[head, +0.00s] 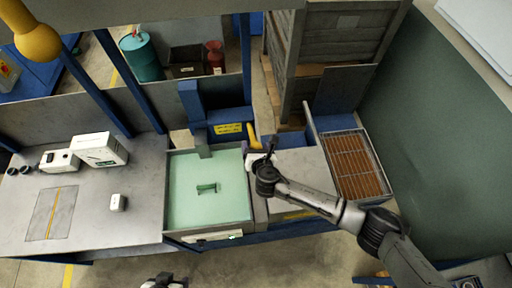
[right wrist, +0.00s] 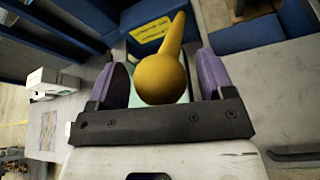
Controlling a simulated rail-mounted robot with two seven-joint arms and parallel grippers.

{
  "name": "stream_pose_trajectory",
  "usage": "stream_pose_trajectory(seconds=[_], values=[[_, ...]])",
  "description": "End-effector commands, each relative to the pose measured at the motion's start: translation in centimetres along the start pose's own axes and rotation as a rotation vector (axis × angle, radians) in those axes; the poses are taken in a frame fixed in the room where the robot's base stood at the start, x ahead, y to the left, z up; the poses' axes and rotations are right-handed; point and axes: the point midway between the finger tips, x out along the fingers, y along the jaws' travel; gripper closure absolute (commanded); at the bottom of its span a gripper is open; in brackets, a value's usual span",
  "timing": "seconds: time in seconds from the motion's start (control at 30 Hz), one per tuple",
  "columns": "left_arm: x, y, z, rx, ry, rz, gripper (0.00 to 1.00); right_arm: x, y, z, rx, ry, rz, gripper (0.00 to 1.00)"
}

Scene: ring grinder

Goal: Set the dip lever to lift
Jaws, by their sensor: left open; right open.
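The dip lever is a yellow handle (head: 254,136) at the back of the machine, right of the green lid. In the right wrist view its round yellow knob (right wrist: 163,78) lies between the two purple fingers of my right gripper (right wrist: 164,62), and its shaft leans up and to the right. The fingers stand apart, with a gap visible on each side of the knob. In the head view my right gripper (head: 270,150) is at the lever, partly hiding its lower end. My left gripper (head: 163,282) is at the bottom edge, partly cut off, away from the machine.
A green lid with a handle (head: 208,188) covers the tank left of my right gripper. A blue housing with a yellow label (head: 228,128) stands behind. A wire-mesh tray (head: 357,165) lies to the right. White boxes (head: 98,149) stand on the grey bench at left.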

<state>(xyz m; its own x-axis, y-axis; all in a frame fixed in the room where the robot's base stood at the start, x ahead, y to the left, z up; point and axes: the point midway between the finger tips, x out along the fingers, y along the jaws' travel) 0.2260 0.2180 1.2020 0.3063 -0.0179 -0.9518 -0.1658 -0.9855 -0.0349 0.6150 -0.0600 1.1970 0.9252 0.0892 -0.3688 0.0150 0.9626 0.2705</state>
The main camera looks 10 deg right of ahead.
Motion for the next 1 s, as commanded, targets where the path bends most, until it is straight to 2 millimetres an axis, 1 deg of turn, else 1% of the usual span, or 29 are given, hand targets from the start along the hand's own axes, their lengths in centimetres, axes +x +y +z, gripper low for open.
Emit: stream_pose_trajectory(seconds=[0.17,0.87,1.0], values=[[0.0,-0.16,0.03,0.005,-0.001,-0.004,0.4,0.0,0.01,0.01,0.0,0.0,0.0,0.25],[-0.02,0.23,-0.06,-0.008,0.002,0.006,0.4,-0.02,0.0,0.0,0.0,0.0,0.0,0.91],[0.21,0.24,0.02,-0.008,0.001,0.006,0.4,-0.02,-0.06,-0.24,0.0,-0.003,0.001,0.92]])
